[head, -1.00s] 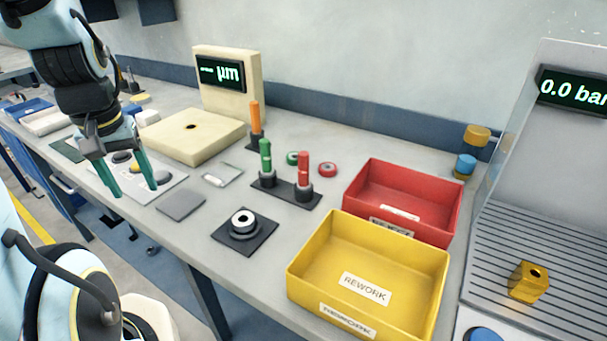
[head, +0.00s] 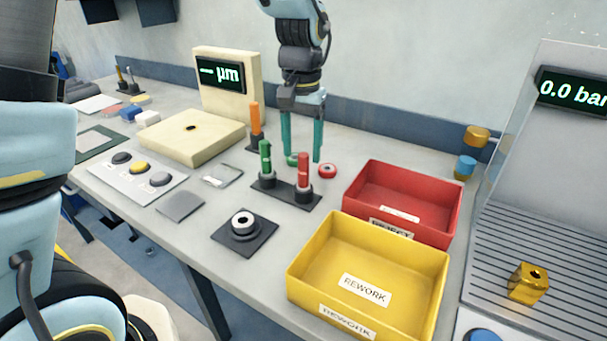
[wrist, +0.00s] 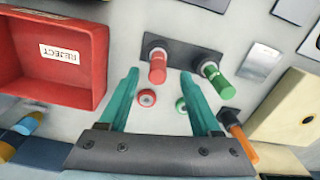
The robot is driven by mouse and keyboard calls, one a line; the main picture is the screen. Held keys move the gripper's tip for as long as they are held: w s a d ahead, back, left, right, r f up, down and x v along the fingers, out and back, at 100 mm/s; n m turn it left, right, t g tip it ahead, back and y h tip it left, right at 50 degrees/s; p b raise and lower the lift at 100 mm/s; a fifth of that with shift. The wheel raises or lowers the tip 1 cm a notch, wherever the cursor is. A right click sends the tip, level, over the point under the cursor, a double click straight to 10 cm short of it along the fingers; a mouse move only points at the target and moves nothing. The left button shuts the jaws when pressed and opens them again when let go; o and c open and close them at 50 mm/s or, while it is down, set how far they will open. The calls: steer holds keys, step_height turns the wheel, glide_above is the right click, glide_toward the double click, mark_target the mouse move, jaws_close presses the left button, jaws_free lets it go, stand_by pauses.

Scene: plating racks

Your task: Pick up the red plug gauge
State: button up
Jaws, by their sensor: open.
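The red plug gauge (head: 303,172) stands upright in a dark holder plate (head: 284,196) on the bench, to the right of the green plug gauge (head: 265,158). In the wrist view the red gauge (wrist: 157,68) shows just beyond the fingertips, roughly between their lines, and the green gauge (wrist: 218,82) is to its right. My gripper (head: 301,160) is open and empty, its teal fingers pointing down behind the two gauges. It also shows in the wrist view (wrist: 160,75), apart from the red gauge.
A red ring (head: 327,170) and a green ring (head: 292,158) lie near my fingers. An orange gauge (head: 255,120) stands at left. The red reject bin (head: 440,226) and yellow rework bin (head: 433,285) are at right.

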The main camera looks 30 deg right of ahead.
mark_target(304, 174)
steer(key=shift+s+d+f+p, duration=0.1)
steer(key=shift+f+p, duration=0.5)
steer(key=shift+f, duration=1.15)
steer(key=shift+s+d+f+p, duration=0.1)
steer(key=shift+f+p, duration=0.45)
steer(key=shift+f, duration=1.15)
steer(key=shift+c, duration=0.3)
jaws_close()
